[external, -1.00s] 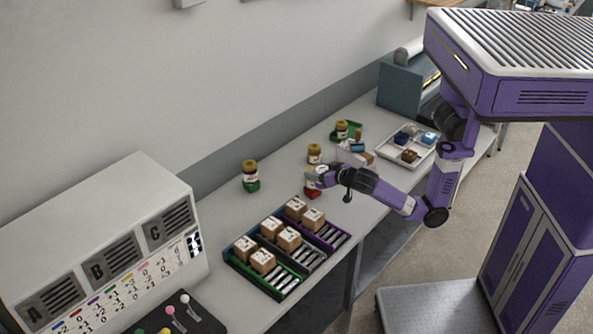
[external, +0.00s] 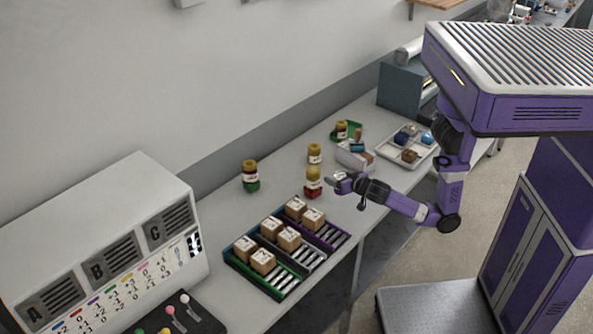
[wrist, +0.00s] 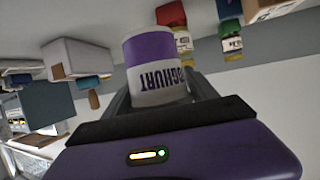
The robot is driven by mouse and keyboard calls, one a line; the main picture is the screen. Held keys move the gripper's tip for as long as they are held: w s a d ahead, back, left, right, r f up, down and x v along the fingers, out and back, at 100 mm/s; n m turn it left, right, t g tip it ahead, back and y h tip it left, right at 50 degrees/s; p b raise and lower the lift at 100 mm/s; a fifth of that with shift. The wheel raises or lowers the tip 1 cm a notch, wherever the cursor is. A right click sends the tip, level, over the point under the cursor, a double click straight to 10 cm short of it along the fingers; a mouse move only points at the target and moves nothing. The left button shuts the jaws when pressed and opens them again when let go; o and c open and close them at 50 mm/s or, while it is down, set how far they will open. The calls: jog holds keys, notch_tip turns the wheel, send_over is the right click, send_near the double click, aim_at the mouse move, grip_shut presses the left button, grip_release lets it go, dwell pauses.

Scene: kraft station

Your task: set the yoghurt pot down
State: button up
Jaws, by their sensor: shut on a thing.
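The yoghurt pot (wrist: 155,62), white with a purple band and the word YOGHURT, sits between the two fingers of my gripper (wrist: 160,90) in the wrist view. My gripper is shut on it. The lettering and the surrounding jars all appear upside down there, so the pot looks upright. In the external view my gripper (external: 334,179) is low over the counter (external: 225,200), just right of a red-based jar (external: 313,187). The pot is hard to make out there. I cannot tell whether its bottom touches the counter.
A green-based jar (external: 250,178) and another yellow-lidded jar (external: 314,153) stand nearby. A white box (external: 350,158) and a divided white tray (external: 422,155) lie behind my gripper. Racks with cardboard cubes (external: 263,260) are in front. Some counter is clear left of the racks.

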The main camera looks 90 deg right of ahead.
notch_tip(320, 180, down, 9)
jog(key=shift+f, duration=0.1)
dwell(0.4)
jog(key=shift+f, duration=0.15)
jog(key=o, duration=1.5)
jog(key=shift+r, duration=0.25)
jog(key=b+v, duration=0.1)
jog(key=v, duration=1.1)
jog(key=shift+f, duration=0.1)
